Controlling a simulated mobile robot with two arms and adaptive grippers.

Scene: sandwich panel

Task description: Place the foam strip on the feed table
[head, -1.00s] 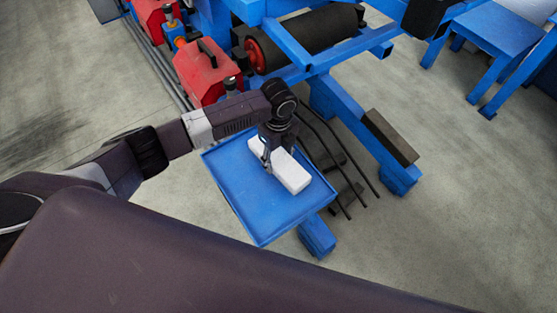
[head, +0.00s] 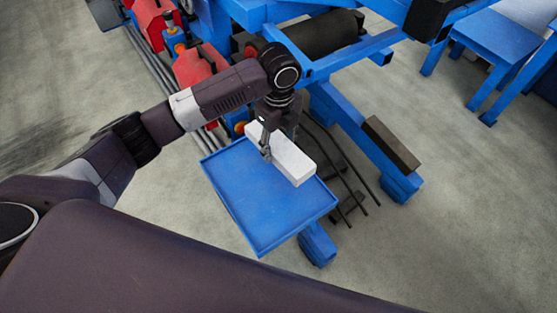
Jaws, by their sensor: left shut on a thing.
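The white foam strip (head: 290,161) is over the upper right part of the blue feed table (head: 252,207), a shallow tray with a raised rim. My left gripper (head: 267,153) is shut on the strip near its middle, from above. The strip covers part of the tray's upper right edge in the picture and seems to be held above the surface. The exact gap beneath it cannot be told. My right gripper is not in view.
Blue machine frame with a dark roller (head: 320,35) stands behind the table. Red housings (head: 193,68) are at the upper left. Thin black rods (head: 335,165) run just right of the tray. Grey floor is clear at the lower right.

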